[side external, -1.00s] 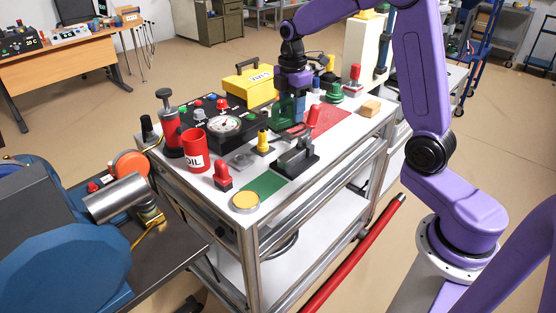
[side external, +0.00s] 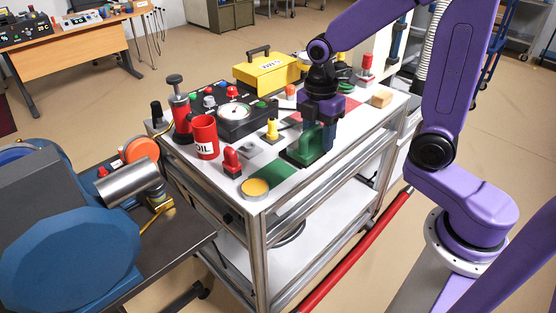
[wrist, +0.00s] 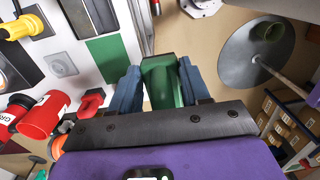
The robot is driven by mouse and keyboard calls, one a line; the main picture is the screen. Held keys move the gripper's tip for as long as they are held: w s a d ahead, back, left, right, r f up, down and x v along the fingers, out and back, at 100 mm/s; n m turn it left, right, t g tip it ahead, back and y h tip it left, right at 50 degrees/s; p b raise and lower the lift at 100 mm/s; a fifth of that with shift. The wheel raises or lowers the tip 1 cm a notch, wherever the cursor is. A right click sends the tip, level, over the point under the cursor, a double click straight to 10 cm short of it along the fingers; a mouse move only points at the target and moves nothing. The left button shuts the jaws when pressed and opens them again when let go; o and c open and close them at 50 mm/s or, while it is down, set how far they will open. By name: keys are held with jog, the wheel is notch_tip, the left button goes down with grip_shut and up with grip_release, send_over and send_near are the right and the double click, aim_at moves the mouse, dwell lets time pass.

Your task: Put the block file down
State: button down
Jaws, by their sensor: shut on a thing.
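My gripper (side external: 316,150) is shut on a green block, which I take to be the block file (side external: 305,143). In the wrist view, the green block (wrist: 162,82) sits between the two blue fingers of my gripper (wrist: 162,92). The green mat (wrist: 108,60) is left of the fingers in the wrist view. I cannot tell whether the block's lower end touches the bench.
A yellow round tin (side external: 255,188), red knob (side external: 231,162), red oil can (side external: 204,137), yellow-topped piece (side external: 272,129) and gauge box (side external: 235,112) stand left of my gripper. A yellow toolbox (side external: 266,72) is behind. A wooden block (side external: 382,98) is at right.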

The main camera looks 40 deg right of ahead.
jog(key=w+f, duration=0.2)
jog(key=w, duration=0.1)
jog(key=w+f, duration=0.3)
jog(key=w, duration=0.1)
jog(key=w+f, duration=0.2)
jog(key=w, duration=0.1)
jog(key=shift+w+a+f, duration=0.15)
jog(key=shift+a+f, duration=0.1)
jog(key=shift+a, duration=0.1)
jog(key=shift+w+f, duration=0.5)
jog(key=shift+f, duration=1.65)
jog(key=shift+f, duration=0.1)
jog(key=c, duration=0.5)
grip_release()
